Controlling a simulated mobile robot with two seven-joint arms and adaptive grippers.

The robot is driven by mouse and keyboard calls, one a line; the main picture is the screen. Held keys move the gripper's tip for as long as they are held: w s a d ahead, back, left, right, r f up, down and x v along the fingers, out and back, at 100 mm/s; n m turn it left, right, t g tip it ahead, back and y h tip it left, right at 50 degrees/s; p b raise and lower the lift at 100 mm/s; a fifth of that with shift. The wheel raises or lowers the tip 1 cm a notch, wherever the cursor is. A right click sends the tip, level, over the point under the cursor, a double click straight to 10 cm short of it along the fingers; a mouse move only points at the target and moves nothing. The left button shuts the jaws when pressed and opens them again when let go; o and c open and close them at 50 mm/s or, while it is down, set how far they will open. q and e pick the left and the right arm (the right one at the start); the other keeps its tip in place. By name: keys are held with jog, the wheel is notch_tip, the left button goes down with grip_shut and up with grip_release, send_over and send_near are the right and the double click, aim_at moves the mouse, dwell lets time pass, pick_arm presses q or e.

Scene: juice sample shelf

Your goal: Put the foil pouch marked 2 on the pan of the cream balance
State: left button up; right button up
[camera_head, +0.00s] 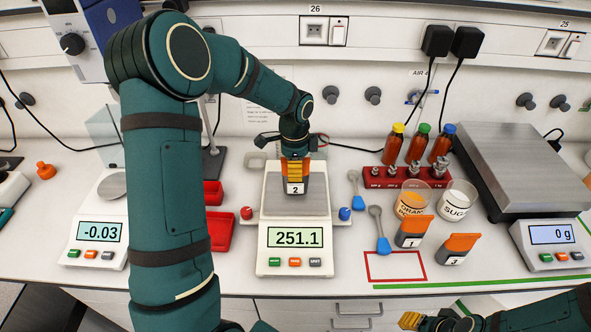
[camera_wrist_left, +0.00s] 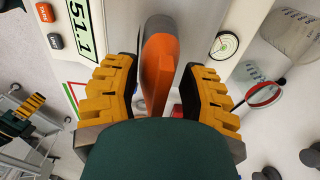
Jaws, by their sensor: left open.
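In the left wrist view the pouch (camera_wrist_left: 160,68) shows between the open yellow fingers, with a gap on either side. My right gripper (camera_head: 424,321) is low at the front right, away from the pouch; its fingers are too small to read.
Pouches marked 1 (camera_head: 412,232) and 3 (camera_head: 458,248) stand right of the balance, near a red outlined rectangle (camera_head: 396,279) and a spoon (camera_head: 380,232). Red trays (camera_head: 217,233) lie left of the balance. A second balance (camera_head: 99,233) is further left, and a large scale (camera_head: 515,170) is at right.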

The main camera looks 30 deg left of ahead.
pick_arm(q)
notch_tip(320, 180, up, 11)
jog(key=shift+r, duration=0.1)
jog(key=shift+s, duration=0.1)
dwell(0.6)
